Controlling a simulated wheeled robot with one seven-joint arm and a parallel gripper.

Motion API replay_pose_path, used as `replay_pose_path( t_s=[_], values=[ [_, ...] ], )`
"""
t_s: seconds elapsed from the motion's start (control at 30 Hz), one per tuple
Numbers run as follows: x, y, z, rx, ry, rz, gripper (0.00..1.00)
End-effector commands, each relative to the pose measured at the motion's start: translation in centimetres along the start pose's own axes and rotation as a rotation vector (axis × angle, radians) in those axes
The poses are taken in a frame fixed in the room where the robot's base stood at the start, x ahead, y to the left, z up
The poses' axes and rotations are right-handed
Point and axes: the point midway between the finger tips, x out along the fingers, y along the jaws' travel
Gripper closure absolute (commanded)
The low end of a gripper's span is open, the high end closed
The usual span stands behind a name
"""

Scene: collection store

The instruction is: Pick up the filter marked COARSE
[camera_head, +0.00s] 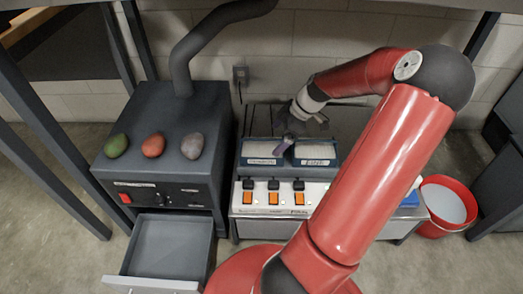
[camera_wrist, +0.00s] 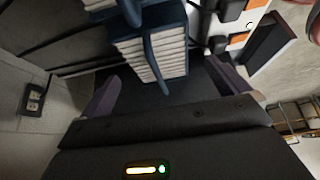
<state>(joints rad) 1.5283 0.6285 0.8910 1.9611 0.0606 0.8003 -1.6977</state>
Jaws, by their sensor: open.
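Two blue-framed filters sit side by side in the top of the white machine, a left one (camera_head: 262,161) and a right one (camera_head: 318,162). Each has a pale label on its front; the lettering is too small to read surely, so I cannot tell which says COARSE. My gripper (camera_head: 292,134) is open and empty above and just behind the filters, near the gap between them. In the wrist view, a filter with white pleats and a blue bar (camera_wrist: 155,55) lies ahead of my open gripper (camera_wrist: 166,88). Whether a finger touches it is unclear.
The white machine (camera_head: 245,197) has orange switches on its front. At left stands a dark cabinet (camera_head: 160,190) with three egg-shaped stones on top and an open drawer (camera_head: 160,252). A red bucket (camera_head: 432,228) stands at right. Dark table legs flank both sides.

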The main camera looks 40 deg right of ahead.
Motion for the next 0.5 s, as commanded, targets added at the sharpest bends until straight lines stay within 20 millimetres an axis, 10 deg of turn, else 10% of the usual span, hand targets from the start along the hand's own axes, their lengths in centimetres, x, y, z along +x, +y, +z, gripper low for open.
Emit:
replay_pose_path(
  t_s=[0.5],
  values=[
    [6.3,0.3,-0.7,-0.004,0.001,-0.004,0.0]
  ],
)
